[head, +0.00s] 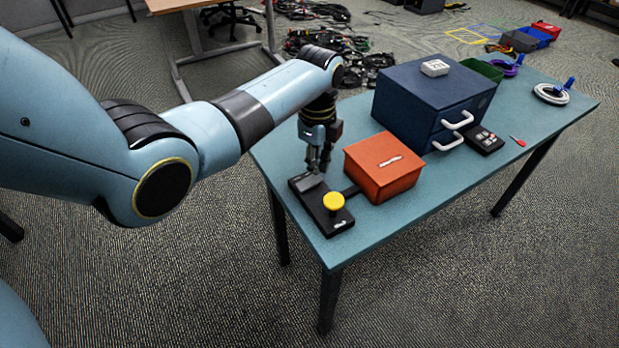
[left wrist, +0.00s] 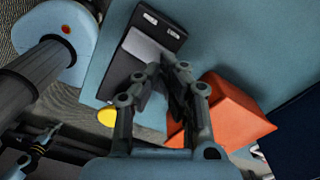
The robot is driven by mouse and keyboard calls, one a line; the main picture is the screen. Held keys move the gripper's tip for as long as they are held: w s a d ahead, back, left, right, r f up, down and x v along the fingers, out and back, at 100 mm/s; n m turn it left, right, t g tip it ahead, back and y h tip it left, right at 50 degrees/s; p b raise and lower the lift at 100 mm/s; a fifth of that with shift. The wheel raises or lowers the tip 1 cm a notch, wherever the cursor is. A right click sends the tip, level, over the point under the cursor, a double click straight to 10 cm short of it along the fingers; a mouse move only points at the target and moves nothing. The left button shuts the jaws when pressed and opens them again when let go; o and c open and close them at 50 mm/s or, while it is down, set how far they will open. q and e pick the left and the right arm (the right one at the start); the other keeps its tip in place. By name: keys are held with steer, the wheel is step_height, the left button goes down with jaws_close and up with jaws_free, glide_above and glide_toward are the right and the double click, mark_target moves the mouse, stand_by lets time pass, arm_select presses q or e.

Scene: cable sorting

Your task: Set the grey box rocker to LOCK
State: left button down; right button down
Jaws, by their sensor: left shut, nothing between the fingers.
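My left gripper (head: 318,169) is shut and empty, pointing down just over the rocker end. In the left wrist view, its fingertips (left wrist: 169,64) overlap the plate's edge; I cannot tell whether they touch. My right gripper is not in view.
An orange-red box (head: 383,172) stands close right of the rocker box. The table's front edge (head: 440,198) is clear.

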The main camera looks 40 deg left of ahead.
mark_target(315, 178)
arm_select(q)
steer(key=shift+f+b, duration=0.4)
steer(key=shift+f, duration=0.25)
steer(key=shift+f+b, duration=0.35)
steer(key=shift+f, duration=0.2)
stand_by(0.4)
steer(key=shift+r, duration=0.1)
steer(key=shift+r+p, duration=0.95)
steer(key=shift+p, duration=0.2)
step_height(315, 178, up, 5)
steer(key=p, duration=0.5)
steer(key=shift+p, duration=0.3)
steer(key=shift+s, duration=0.1)
